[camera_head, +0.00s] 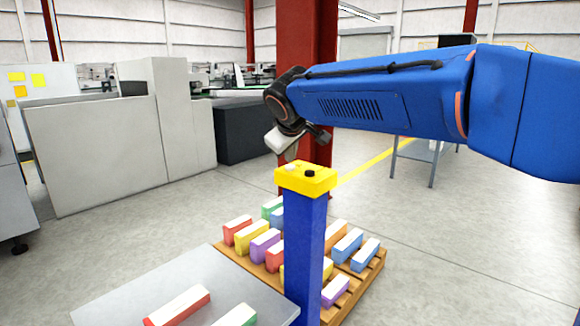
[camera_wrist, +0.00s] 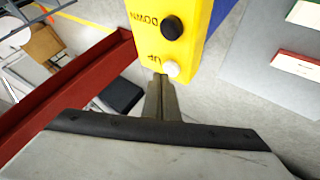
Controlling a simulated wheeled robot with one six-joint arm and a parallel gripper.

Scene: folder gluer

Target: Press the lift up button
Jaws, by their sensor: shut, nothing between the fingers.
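The yellow button box (camera_head: 306,178) sits on top of a blue post (camera_head: 304,245) in the head view. In the wrist view the yellow box (camera_wrist: 170,32) shows a black button (camera_wrist: 171,27) beside the word DOWN and a white button (camera_wrist: 171,69) beside the word UP. My gripper (camera_wrist: 161,80) is shut and empty, its fingertips right next to the white UP button. I cannot tell whether they touch it. In the head view my gripper (camera_head: 292,155) is just above the box, at its left side.
A wooden pallet (camera_head: 375,268) with several coloured blocks stands around the post's foot. A grey table (camera_head: 120,290) with blocks is at front left. A red column (camera_head: 310,90) rises behind the post, also in the wrist view (camera_wrist: 70,90). Grey machines (camera_head: 110,140) stand at left.

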